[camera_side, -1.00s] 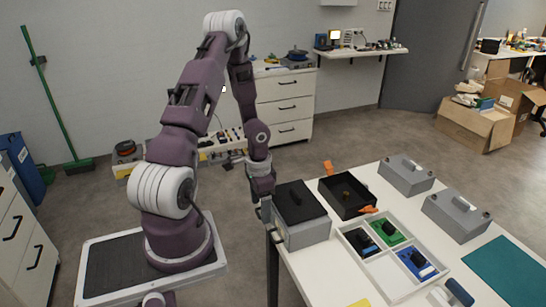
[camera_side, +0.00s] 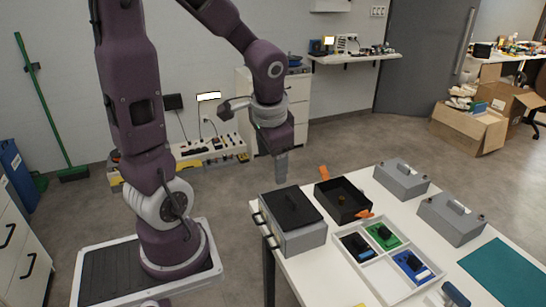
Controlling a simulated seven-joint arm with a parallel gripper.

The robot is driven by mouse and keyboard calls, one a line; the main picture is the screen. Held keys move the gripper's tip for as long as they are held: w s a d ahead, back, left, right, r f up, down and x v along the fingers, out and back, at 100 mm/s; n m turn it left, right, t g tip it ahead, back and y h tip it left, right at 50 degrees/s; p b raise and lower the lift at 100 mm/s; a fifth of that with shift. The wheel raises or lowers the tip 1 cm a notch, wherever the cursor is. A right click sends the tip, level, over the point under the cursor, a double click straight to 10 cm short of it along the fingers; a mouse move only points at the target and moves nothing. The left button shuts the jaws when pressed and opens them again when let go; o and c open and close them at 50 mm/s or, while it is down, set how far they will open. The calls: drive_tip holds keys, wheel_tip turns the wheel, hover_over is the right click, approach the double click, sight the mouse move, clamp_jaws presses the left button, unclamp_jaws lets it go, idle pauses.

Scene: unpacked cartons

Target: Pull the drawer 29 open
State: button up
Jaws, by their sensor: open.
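A grey box with a black lid (camera_side: 293,205) sits at the near left corner of the white table.
A black open tray (camera_side: 341,197) with orange handles stands right of the box. Two grey lidded boxes (camera_side: 401,178) (camera_side: 452,215) stand farther right. A white drawer cabinet (camera_side: 298,98) is behind my arm; another cabinet (camera_side: 30,262) is at left.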

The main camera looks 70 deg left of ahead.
drive_tip(key=shift+t, duration=0.6)
drive_tip(key=d+r, duration=0.1)
drive_tip(key=d, duration=0.1)
drive_tip(key=s+d+r, duration=0.1)
drive_tip(key=d+r, duration=0.1)
drive_tip(key=shift+s+r, duration=0.1)
drive_tip(key=shift+s, duration=0.1)
drive_tip(key=s+d+r+t+h, duration=0.3)
drive_tip(key=s+d+r, duration=0.2)
drive_tip(key=s+d, duration=0.4)
drive_tip(key=g, duration=0.6)
hover_over(255, 219)
wheel_tip(255, 219, down, 24)
wheel_tip(255, 219, down, 8)
drive_tip(key=shift+f, duration=0.15)
